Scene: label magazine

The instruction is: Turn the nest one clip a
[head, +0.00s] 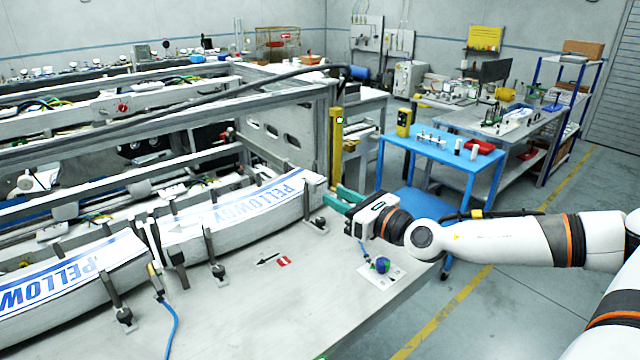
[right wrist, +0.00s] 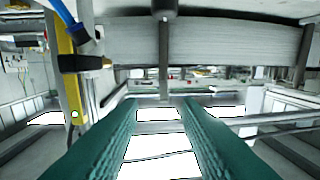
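Two curved stacks of white labels with blue PELLOWDY print lie in the magazine, a right one (head: 245,215) and a left one (head: 75,283). Dark upright clips stand along their front edges, at the right end (head: 307,204), near the middle (head: 212,255) and farther left (head: 118,300). I cannot tell which is clip a of nest one. My right gripper (head: 342,200) has green fingers, open, just right of the right-end clip. In the right wrist view a dark clip (right wrist: 164,60) lines up with the gap between the fingertips (right wrist: 160,102); nothing is visibly gripped. My left gripper is out of view.
A yellow post (head: 336,150) with a green light stands behind the right gripper. A small blue-green knob (head: 382,265) sits on a white plate near the table's right edge. A blue hose (head: 172,325) runs at the front. The grey tabletop (head: 270,310) is mostly bare.

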